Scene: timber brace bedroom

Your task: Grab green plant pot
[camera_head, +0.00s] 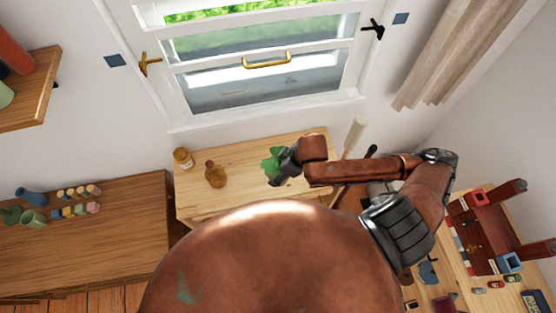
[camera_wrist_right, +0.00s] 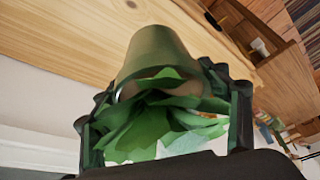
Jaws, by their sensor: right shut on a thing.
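The green plant pot (camera_wrist_right: 157,52) shows in the right wrist view, with its base toward the top of the picture and its green leaves (camera_wrist_right: 160,122) toward the camera. My right gripper (camera_wrist_right: 162,95) has one finger on each side of the pot and is shut on it. In the head view the leaves (camera_head: 270,163) show beside my right gripper (camera_head: 282,166), over the light wooden table (camera_head: 235,160) below the window. The pot itself is mostly hidden there. I cannot tell whether it touches the table. My left gripper is not in view.
A brown bottle (camera_head: 215,174) and an amber jar (camera_head: 183,158) stand on the table's left part. A darker wooden cabinet (camera_head: 110,240) with cups and small blocks is at left. A cluttered wooden desk (camera_head: 455,275) is at right. The window (camera_head: 265,70) is behind the table.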

